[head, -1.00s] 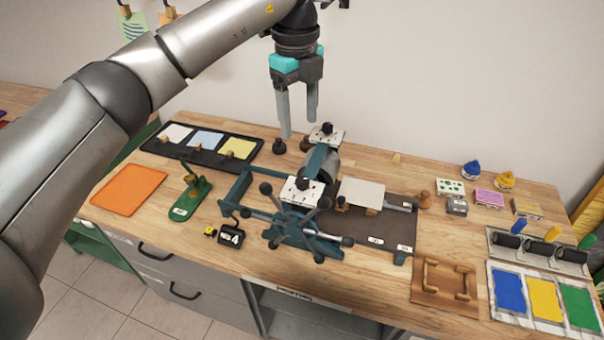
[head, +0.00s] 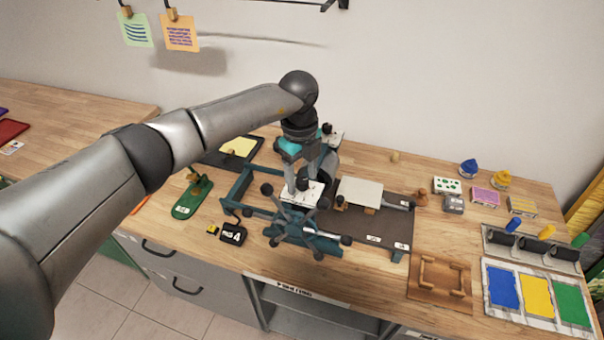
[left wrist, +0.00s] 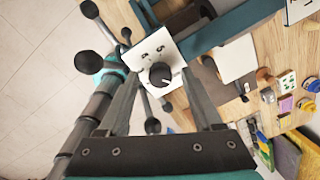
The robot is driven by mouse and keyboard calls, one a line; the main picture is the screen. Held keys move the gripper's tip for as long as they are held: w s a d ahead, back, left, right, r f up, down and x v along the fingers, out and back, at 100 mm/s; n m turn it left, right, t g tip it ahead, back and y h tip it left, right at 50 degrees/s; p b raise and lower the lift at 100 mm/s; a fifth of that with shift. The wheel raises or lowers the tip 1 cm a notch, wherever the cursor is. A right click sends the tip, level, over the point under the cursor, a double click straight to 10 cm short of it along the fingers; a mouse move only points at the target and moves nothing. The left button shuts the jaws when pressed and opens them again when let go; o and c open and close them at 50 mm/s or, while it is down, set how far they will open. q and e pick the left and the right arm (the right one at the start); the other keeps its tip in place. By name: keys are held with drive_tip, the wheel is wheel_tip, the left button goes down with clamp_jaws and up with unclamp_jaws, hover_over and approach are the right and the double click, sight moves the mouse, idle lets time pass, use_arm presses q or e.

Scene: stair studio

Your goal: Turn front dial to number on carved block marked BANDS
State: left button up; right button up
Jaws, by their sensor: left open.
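The front dial is a black knob (left wrist: 160,74) with a pale mark, on a white plate (head: 313,198) with small dark marks I cannot read. The plate is on the press near its spoked wheel (head: 304,228). My left gripper (head: 299,186) points down at the dial, fingers open. In the left wrist view the knob shows between the fingertips (left wrist: 160,80); I cannot tell whether they touch it. A second dial plate (head: 335,138) is behind, partly hidden by my arm. Small blocks with green dots (head: 447,186), purple (head: 486,195) and yellow stripes (head: 522,205) lie at the right; no BANDS label is legible.
The wheel's ball-ended spokes stick out close to the dial. A black number tag (head: 233,235) and a green stand (head: 190,198) are left of the press. A wooden frame (head: 440,277) and a colour tray (head: 540,323) are at right. Paper notes (head: 179,33) hang on the wall.

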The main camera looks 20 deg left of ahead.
use_arm(q)
clamp_jaws()
idle(0.5)
